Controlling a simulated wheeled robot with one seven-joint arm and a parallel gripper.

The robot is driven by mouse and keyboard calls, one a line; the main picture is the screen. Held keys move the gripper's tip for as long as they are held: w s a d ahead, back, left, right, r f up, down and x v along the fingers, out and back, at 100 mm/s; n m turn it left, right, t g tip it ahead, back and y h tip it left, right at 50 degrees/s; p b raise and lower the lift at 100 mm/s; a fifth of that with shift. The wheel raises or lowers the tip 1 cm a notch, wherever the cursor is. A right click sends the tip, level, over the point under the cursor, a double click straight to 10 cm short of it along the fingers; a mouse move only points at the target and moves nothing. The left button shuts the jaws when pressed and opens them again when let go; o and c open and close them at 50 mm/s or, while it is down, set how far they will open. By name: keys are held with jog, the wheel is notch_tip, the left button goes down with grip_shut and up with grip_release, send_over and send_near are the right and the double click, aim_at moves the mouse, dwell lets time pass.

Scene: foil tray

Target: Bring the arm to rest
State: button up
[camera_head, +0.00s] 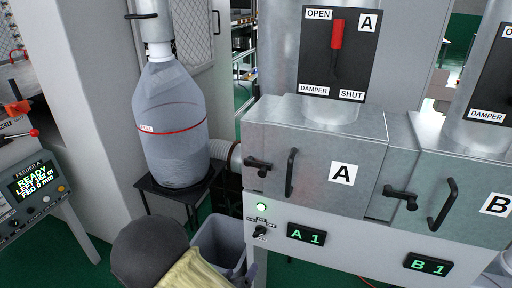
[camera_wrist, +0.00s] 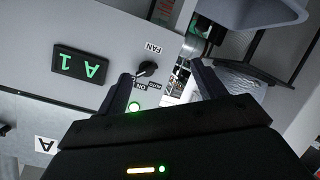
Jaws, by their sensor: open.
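My gripper (camera_wrist: 162,78) shows in the wrist view with its two dark fingers spread apart and nothing held between them. Past the fingertips are the black fan knob (camera_wrist: 147,69) and a lit green lamp (camera_wrist: 134,106) on the pale panel. I cannot tell the exact gap to the panel, but no finger visibly grips the knob. In the head view the same fan knob (camera_head: 260,230) sits below the green lamp (camera_head: 262,207).
Metal door A (camera_head: 315,165) and door B (camera_head: 465,195) carry protruding handles. A red damper lever (camera_head: 337,34) points up. A grey bin (camera_head: 215,240) stands below the panel. A bagged collector (camera_head: 172,120) rests on a black stand. A feeder console (camera_head: 38,190) is at left.

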jog(key=w+d+r+m+g+y, duration=0.3)
jog(key=d+r+g+y, duration=0.2)
jog(key=d+g, duration=0.1)
jog(key=s+d+r+g, duration=0.2)
jog(key=s+d+r, duration=0.25)
jog(key=d, duration=0.25)
jog(key=s+d+r+g, duration=0.2)
jog(key=s+d+r, duration=0.1)
jog(key=s+d, duration=0.3)
notch_tip(320, 180, up, 15)
jog(key=d+p, duration=0.1)
jog(key=p, duration=1.3)
jog(key=shift+w+d+p, duration=0.15)
jog(key=shift+p, duration=0.15)
jog(key=shift+f, duration=0.15)
jog(key=shift+c, duration=0.2)
